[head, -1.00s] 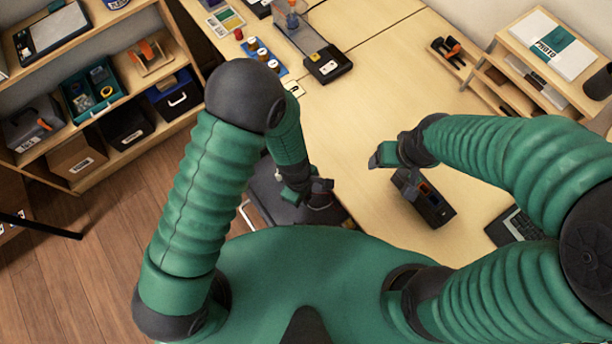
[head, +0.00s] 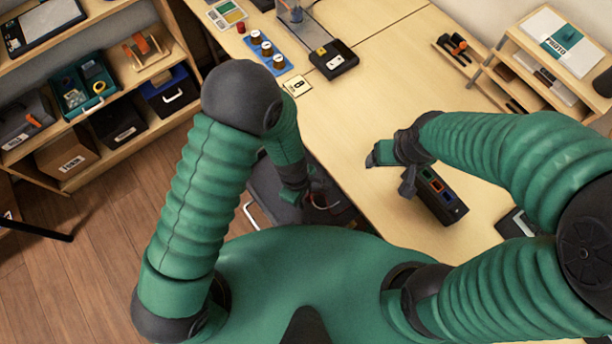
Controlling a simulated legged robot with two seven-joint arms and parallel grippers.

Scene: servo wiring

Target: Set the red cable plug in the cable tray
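My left gripper (head: 312,194) points down over a dark grey tray-like surface (head: 267,186) at the table's left edge. Thin reddish cable (head: 345,212) shows beside it, partly hidden by my arm and body. I cannot make out the red plug itself, nor whether either gripper is shut.
Wooden shelves with bins (head: 83,88) stand at left. A wooden rack (head: 540,75) stands at right. The table middle is clear.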

